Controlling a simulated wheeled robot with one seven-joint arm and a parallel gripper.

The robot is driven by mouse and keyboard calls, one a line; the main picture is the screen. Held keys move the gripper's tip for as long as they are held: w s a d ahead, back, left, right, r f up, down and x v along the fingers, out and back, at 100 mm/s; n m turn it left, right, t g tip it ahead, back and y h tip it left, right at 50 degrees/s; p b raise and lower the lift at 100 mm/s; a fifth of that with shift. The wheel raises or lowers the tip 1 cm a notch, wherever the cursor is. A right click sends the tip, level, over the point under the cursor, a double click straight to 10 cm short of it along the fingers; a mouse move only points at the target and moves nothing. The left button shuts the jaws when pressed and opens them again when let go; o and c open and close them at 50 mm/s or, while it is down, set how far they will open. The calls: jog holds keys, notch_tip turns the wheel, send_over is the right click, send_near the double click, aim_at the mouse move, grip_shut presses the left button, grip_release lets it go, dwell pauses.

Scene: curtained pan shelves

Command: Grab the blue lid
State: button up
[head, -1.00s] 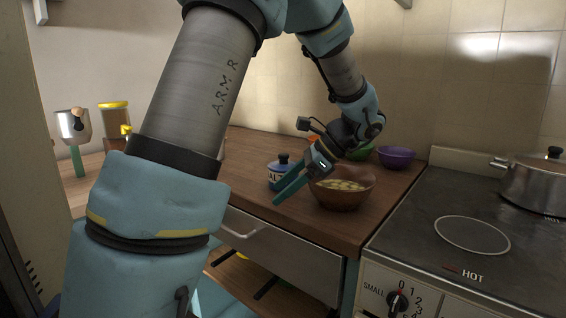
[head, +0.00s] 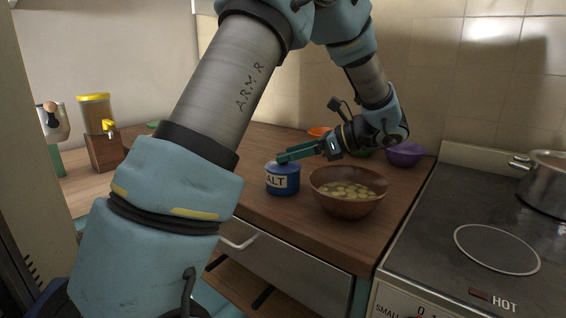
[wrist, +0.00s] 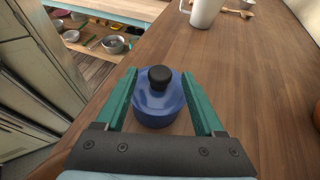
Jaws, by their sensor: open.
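The blue lid (wrist: 146,98) with a black knob sits on a small blue salt pot (head: 283,182) on the wooden counter, left of the brown bowl. In the head view my gripper partly covers the lid. My gripper (head: 282,158) has green fingers that reach left over the pot's top. In the wrist view my gripper (wrist: 160,84) is open, with one finger on each side of the lid and knob. The knob stands between the fingers. I cannot tell whether the fingers touch the lid.
A brown bowl (head: 348,192) of pale slices stands right of the pot. A purple bowl (head: 405,155) stands behind it. The stove (head: 470,240) with a steel pot is at the right. In the wrist view a white mug (wrist: 204,12) stands farther along the counter.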

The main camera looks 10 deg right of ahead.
jog(key=shift+x, duration=1.35)
jog(key=shift+c, duration=0.3)
grip_shut()
